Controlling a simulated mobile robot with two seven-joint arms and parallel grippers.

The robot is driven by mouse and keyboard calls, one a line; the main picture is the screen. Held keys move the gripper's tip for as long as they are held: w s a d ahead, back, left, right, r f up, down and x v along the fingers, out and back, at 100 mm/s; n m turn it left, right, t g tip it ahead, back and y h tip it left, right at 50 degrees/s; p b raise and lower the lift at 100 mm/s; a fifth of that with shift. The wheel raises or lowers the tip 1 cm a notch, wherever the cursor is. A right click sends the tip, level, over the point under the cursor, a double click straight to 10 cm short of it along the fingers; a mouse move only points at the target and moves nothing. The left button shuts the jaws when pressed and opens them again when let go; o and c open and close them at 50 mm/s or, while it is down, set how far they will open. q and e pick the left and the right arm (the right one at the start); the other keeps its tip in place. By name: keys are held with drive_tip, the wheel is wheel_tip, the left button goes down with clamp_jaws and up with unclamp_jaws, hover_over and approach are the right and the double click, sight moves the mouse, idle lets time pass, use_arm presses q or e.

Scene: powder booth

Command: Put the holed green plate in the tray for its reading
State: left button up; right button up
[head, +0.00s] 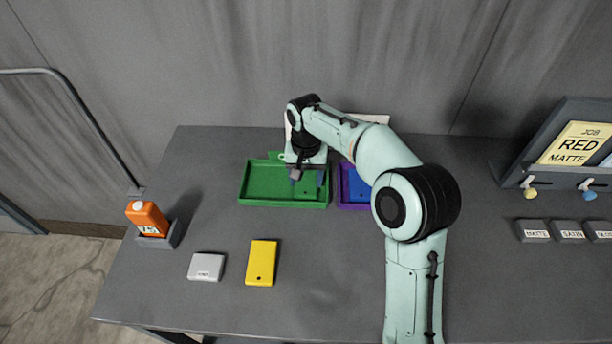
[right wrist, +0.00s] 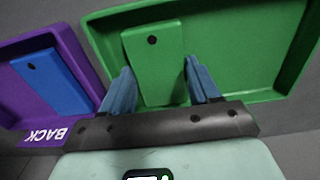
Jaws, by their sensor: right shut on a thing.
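The holed green plate (right wrist: 155,75) is within the walls of the green tray (head: 262,181), at its right side; its dark hole shows near one end. I cannot tell whether it rests fully on the tray floor. My right gripper (head: 307,179) is shut on the plate, with one blue finger at each long side in the right wrist view (right wrist: 159,72). The gripper and wrist hide part of the tray and plate in the head view. My left gripper is not in view.
A purple tray (head: 342,204) holding a holed blue plate (head: 359,187) stands just right of the green tray. A holed yellow plate (head: 262,263), a grey block (head: 206,266) and an orange device (head: 148,217) are at left. A sign (head: 573,142) reads "JOB RED MATTE".

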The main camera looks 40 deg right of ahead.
sight(306, 181)
drive_tip(key=o, duration=1.2)
drive_tip(key=shift+f, duration=0.1)
use_arm(q)
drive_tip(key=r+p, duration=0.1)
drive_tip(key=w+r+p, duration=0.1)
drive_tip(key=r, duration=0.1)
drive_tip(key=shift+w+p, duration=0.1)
drive_tip(key=shift+p, duration=0.25)
use_arm(e)
wheel_tip(306, 181, up, 12)
drive_tip(key=shift+r, duration=0.2)
drive_tip(key=shift+f, duration=0.1)
